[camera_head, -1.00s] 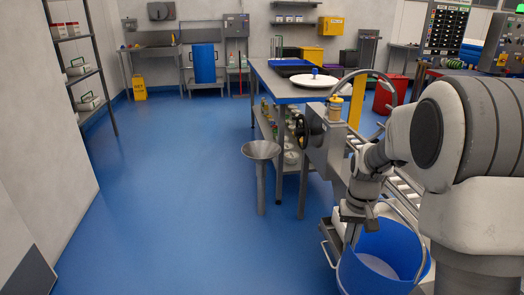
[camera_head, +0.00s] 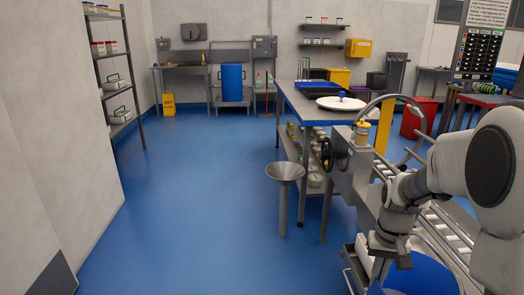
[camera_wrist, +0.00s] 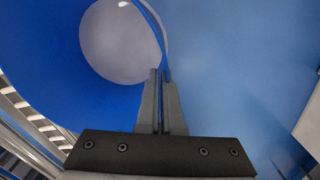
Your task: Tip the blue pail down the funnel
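The blue pail (camera_head: 415,281) is at the bottom right in the head view, partly cut off by the frame edge. Whether the pail is lifted cannot be told.
A steel table (camera_head: 295,104) with a white round dish (camera_head: 342,103) stands behind the funnel. A roller conveyor (camera_head: 440,225) lies right of it, under my arm. The blue floor (camera_head: 195,220) left of the funnel is clear up to the white wall (camera_head: 60,150).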

